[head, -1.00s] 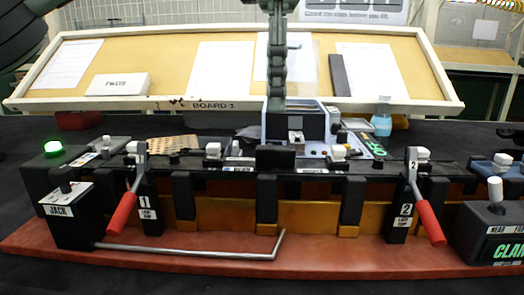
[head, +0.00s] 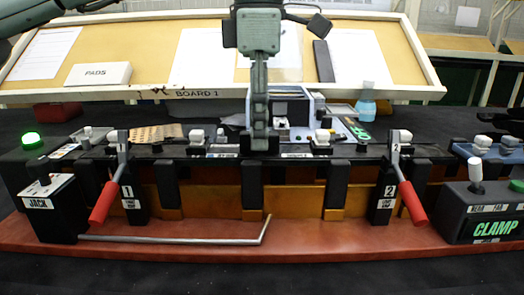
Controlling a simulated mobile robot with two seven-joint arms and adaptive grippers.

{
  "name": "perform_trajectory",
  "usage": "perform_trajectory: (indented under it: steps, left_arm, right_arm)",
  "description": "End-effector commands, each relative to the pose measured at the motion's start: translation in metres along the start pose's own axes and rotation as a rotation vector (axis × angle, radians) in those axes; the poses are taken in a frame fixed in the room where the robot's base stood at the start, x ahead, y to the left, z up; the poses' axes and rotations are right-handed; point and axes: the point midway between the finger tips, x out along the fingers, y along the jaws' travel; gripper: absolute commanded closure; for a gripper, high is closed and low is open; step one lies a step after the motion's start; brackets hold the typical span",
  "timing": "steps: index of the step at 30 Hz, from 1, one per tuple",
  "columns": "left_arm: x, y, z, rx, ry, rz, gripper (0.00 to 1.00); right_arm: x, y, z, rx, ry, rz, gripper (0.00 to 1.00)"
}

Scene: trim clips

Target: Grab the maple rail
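An amber-brown wooden strip (head: 295,198), which looks like the maple rail, runs lengthwise through the fixture in the middle. Black uprights cover parts of it, and I cannot tell its full extent. My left gripper (head: 258,143) points straight down over the middle of the fixture. Its tips are at the black top bar, in front of or over the centre block. The fingers overlap side-on, so their gap is hidden, and I cannot tell whether they touch anything. My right gripper is not in view.
Red-handled levers stand at clamp 1 (head: 104,200) and clamp 2 (head: 411,200). A JACK box (head: 50,215) with a bent metal rod (head: 180,238) is at left, a CLAMP box (head: 485,215) at right. Behind are a blue bottle (head: 366,104) and a tilted board (head: 130,92).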

Motion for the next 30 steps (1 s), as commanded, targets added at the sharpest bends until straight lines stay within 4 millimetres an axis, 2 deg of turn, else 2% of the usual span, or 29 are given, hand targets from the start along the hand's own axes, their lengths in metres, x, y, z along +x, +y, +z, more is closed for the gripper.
perform_trajectory:
  steps: [2,9,23,26,30]
  left_arm:
    - [0.0,0.0,0.0,0.0,0.0,0.0,0.69]
    - [-0.001,0.0,0.0,0.0,0.0,0.0,0.99]
    - [-0.005,0.0,0.0,0.0,-0.001,0.002,1.0]
    - [-0.017,0.001,0.0,-0.001,-0.002,0.003,1.0]
    - [-0.046,0.001,0.001,-0.001,-0.002,0.004,1.0]
  right_arm:
    - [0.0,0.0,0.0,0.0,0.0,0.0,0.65]
    - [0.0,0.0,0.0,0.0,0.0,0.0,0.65]
    - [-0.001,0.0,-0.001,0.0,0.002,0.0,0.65]
    - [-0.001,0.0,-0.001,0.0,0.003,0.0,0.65]
    - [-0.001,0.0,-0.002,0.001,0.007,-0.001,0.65]
